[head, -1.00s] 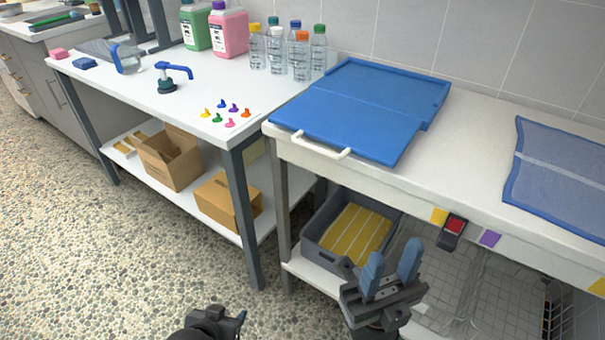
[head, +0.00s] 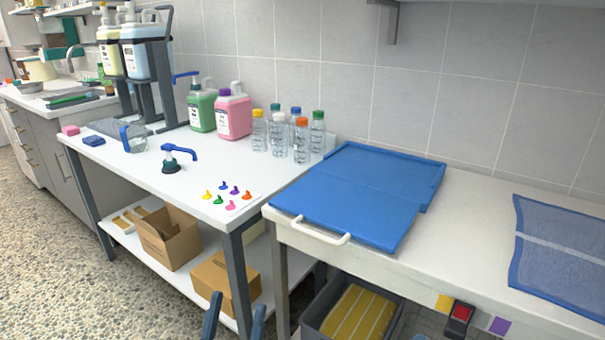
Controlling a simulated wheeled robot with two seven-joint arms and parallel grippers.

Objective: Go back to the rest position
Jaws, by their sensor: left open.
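My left gripper (head: 236,319) shows at the bottom of the head view, only its two blue fingertips in frame. The tips are apart with nothing between them, in front of the lower shelf with the cardboard boxes. A small blue tip of my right gripper (head: 420,337) just shows at the bottom edge, near the grey crate (head: 311,318). The rest of it is out of frame, so its opening cannot be seen.
A blue folded board (head: 350,205) with a white handle lies on the right table. Cardboard boxes (head: 168,238) sit on the shelf below. The pebbled floor (head: 60,260) at left is clear.

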